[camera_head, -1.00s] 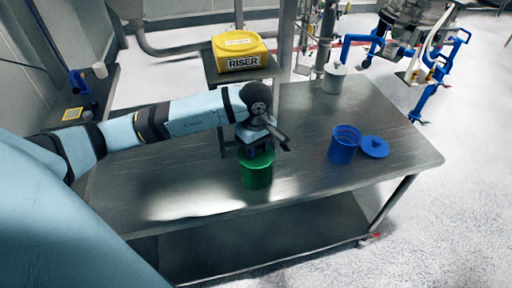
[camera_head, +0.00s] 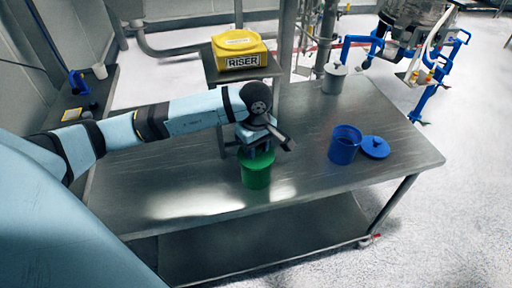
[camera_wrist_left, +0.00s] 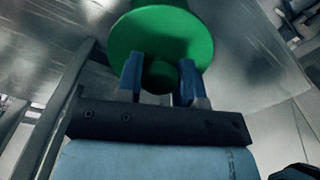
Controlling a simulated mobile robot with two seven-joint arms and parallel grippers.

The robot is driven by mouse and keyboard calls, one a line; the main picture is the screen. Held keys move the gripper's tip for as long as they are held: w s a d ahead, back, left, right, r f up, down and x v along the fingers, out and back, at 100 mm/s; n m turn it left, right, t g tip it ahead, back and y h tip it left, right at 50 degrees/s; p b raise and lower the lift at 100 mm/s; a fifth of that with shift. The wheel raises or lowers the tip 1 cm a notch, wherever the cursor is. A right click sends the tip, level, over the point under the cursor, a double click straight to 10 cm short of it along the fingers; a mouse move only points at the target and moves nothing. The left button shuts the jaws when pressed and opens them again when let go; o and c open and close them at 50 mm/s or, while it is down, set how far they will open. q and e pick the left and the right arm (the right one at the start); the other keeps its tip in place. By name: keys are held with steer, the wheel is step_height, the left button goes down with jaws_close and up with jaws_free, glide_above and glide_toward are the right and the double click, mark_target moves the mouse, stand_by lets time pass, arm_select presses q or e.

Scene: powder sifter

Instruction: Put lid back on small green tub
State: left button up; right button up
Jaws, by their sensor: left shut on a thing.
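The small green tub (camera_head: 257,180) stands upright on the steel table. The green lid (camera_wrist_left: 188,34) is at the top of the tub, level as far as I can see. My left gripper (camera_head: 259,150) is above the tub, pointing down, and is shut on the lid's knob (camera_wrist_left: 160,77). In the wrist view its two fingers (camera_wrist_left: 160,84) sit on either side of the knob. The fingers partly hide the lid in the head view, and I cannot tell whether the lid is fully seated on the rim. My right gripper is not in view.
An open blue tub (camera_head: 344,146) and its blue lid (camera_head: 375,147) are on the table to the right. A grey lidded container (camera_head: 334,77) stands at the back. A yellow riser box (camera_head: 239,51) is on a stand behind. The table's (camera_head: 310,180) front right is clear.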

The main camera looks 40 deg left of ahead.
arm_select(q)
steer(key=o, duration=1.5)
steer(key=shift+r, duration=0.1)
steer(key=shift+r+p, duration=1.35)
steer(key=shift+r, duration=2.1)
jaws_close()
